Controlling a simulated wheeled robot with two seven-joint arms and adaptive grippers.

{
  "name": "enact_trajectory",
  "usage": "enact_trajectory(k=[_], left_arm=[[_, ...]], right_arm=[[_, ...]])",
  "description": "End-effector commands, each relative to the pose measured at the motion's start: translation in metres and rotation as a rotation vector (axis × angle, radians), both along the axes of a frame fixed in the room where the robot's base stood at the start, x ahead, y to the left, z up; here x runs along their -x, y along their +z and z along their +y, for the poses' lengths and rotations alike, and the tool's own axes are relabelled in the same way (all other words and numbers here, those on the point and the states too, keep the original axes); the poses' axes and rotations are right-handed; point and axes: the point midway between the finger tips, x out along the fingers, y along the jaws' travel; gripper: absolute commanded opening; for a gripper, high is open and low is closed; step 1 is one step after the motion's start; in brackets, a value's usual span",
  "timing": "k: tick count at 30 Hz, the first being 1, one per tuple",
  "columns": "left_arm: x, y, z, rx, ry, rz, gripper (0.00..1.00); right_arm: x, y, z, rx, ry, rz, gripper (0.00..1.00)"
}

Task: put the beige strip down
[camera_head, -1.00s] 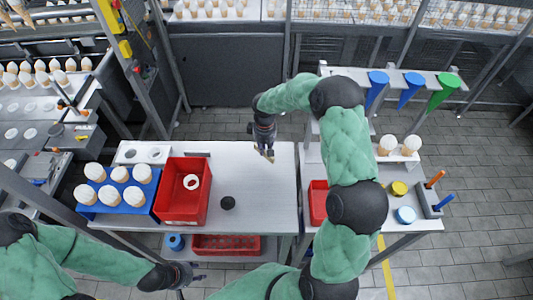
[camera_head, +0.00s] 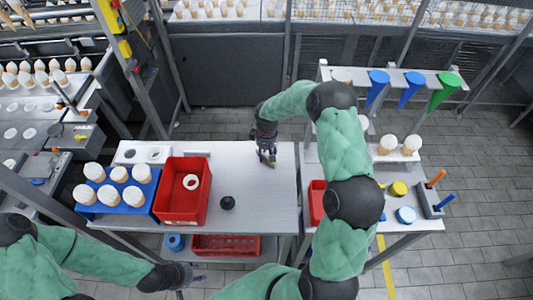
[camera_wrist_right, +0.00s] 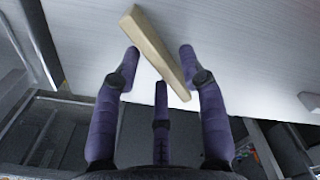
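The beige strip (camera_wrist_right: 152,45) lies diagonally across the white tabletop in the right wrist view, between the spread purple fingers of my right gripper (camera_wrist_right: 160,68). Gaps show between the strip and the fingertips, so the gripper looks open around it. In the head view the strip is a small sliver (camera_head: 271,164) at the fingertips of my right gripper (camera_head: 267,157), low over the back right of the white table (camera_head: 255,205). My left gripper (camera_head: 192,276) is at the lower left, in front of the table; its fingers are too small to read.
A red bin (camera_head: 170,212) with a white ring (camera_head: 191,182) stands on the table's left, beside a blue tray (camera_head: 150,203) of white-topped cones. A small black knob-like object (camera_head: 227,203) sits mid-table. A side table (camera_head: 425,212) is on the right. The table's middle is largely clear.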

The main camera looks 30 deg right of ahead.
Motion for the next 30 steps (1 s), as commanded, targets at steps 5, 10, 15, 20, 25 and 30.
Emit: enact_trajectory(k=[5,10,15,20,25,30], left_arm=[[0.000,0.000,0.000,0.000,0.000,0.000,0.40],[0.000,0.004,0.000,0.000,0.000,0.000,0.40],[0.000,0.005,0.000,0.000,0.000,0.000,0.40],[0.000,0.007,0.000,0.000,0.000,0.000,0.40],[0.000,0.009,0.000,0.000,0.000,0.000,0.40],[0.000,0.010,0.000,0.000,0.000,0.000,0.40]], right_arm=[[0.000,0.000,0.000,0.000,0.000,0.000,0.42],[0.000,0.007,0.000,0.001,0.000,-0.001,0.42],[-0.001,0.033,0.000,0.001,0.000,-0.003,0.42],[-0.001,0.067,-0.001,0.002,0.000,-0.004,0.42],[-0.001,0.097,-0.001,0.001,0.000,-0.002,0.42],[0.000,0.116,-0.001,0.001,0.000,-0.001,0.42]])
